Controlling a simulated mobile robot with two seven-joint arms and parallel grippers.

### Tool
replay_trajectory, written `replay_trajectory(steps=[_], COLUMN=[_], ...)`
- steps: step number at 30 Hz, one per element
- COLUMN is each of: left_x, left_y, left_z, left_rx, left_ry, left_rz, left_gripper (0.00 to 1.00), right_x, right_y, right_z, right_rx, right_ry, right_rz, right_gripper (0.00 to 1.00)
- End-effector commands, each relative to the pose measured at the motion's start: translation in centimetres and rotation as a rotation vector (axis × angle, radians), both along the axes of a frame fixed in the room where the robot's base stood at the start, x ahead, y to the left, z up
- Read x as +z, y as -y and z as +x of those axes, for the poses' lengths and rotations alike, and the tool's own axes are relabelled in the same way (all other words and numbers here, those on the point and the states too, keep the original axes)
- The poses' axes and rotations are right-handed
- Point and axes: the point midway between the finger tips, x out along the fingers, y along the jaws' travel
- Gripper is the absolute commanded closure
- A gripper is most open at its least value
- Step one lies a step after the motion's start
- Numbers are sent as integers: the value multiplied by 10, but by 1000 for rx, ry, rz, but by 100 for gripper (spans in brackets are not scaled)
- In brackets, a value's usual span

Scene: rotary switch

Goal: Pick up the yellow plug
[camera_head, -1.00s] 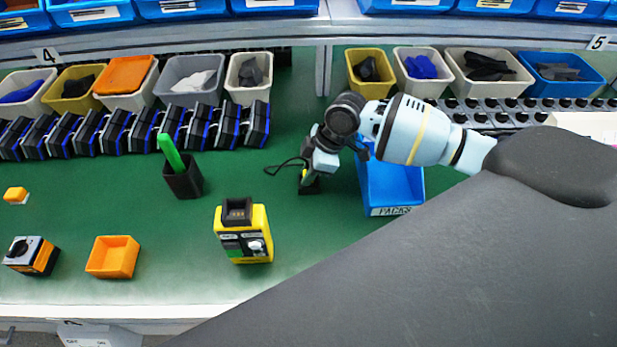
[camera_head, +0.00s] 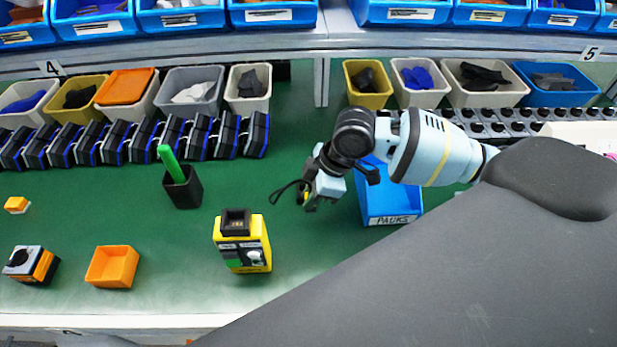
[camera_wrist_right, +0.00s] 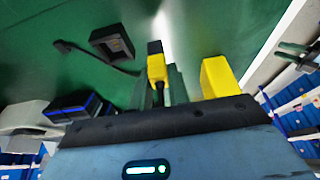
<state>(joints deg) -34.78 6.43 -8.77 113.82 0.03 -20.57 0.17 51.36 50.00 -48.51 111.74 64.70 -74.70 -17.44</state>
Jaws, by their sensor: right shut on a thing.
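My right gripper (camera_head: 306,202) hangs over the green table, right of the yellow box with a black socket on top (camera_head: 244,245). It is shut on the yellow plug (camera_wrist_right: 156,68), which sits between the fingers in the right wrist view with its dark end pointing away. In the head view only a small bit of the plug shows, mostly hidden by the gripper. A thin black cable (camera_head: 284,190) loops out to the left of the gripper. A black square holder (camera_wrist_right: 112,43) shows beyond the fingers in the wrist view. My left gripper is not in view.
A black cup (camera_head: 183,188) with a green stick and an orange tray (camera_head: 112,267) are to the left. Several small bins line the back.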

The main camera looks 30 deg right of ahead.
Motion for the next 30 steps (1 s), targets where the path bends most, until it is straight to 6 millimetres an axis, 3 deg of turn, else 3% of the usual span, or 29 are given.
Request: replay_trajectory(steps=[6, 12, 18, 30], left_x=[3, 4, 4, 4], left_y=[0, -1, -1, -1], left_z=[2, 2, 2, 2], left_rx=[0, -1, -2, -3], left_ry=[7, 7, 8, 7], left_rz=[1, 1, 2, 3], left_gripper=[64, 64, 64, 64], right_x=[5, 7, 9, 9], right_y=[-19, -29, -34, -34], right_z=[-47, -74, -85, -86], right_rx=[3, 1, 0, -1], right_ry=[1, -1, -1, 0], right_rz=[1, -1, 0, 0], right_gripper=[100, 100, 100, 100])
